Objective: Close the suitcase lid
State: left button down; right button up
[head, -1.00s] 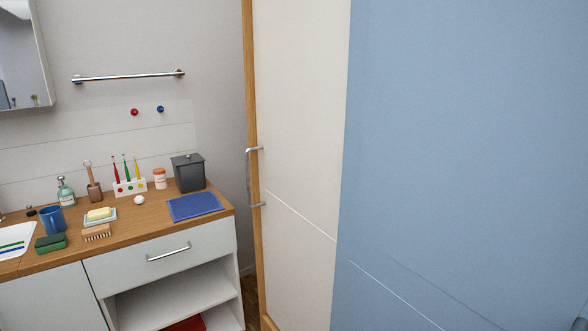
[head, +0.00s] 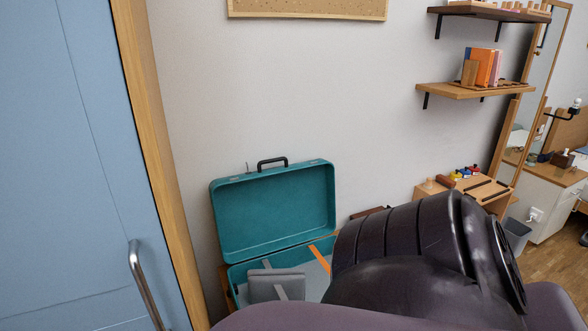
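A teal suitcase stands against the wall at the lower middle of the head view. Its lid (head: 275,208) is open and upright, with a black handle (head: 272,163) on its top edge. The suitcase base (head: 240,270) holds a folded grey item (head: 275,285) and an orange strip (head: 319,256). The right part of the base is hidden behind a large dark part of my own body. Neither of my grippers shows in the view.
A blue door (head: 60,170) with a metal handle (head: 143,280) and wooden edge is at the left. Wall shelves (head: 460,91) with books hang at the upper right. A wooden desk (head: 425,192), a grey bin (head: 516,237) and a mirror (head: 530,80) stand at the right.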

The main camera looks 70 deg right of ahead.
aim_at(260, 212)
jog(key=z, duration=2.2)
jog(key=i+l+z, duration=0.25)
jog(key=l, duration=0.2)
jog(key=i+l+z, duration=0.1)
jog(key=l+z, duration=0.15)
jog(key=l, duration=0.2)
jog(key=i+l+z, duration=0.3)
jog(key=k+l, duration=0.05)
jog(key=l, duration=0.05)
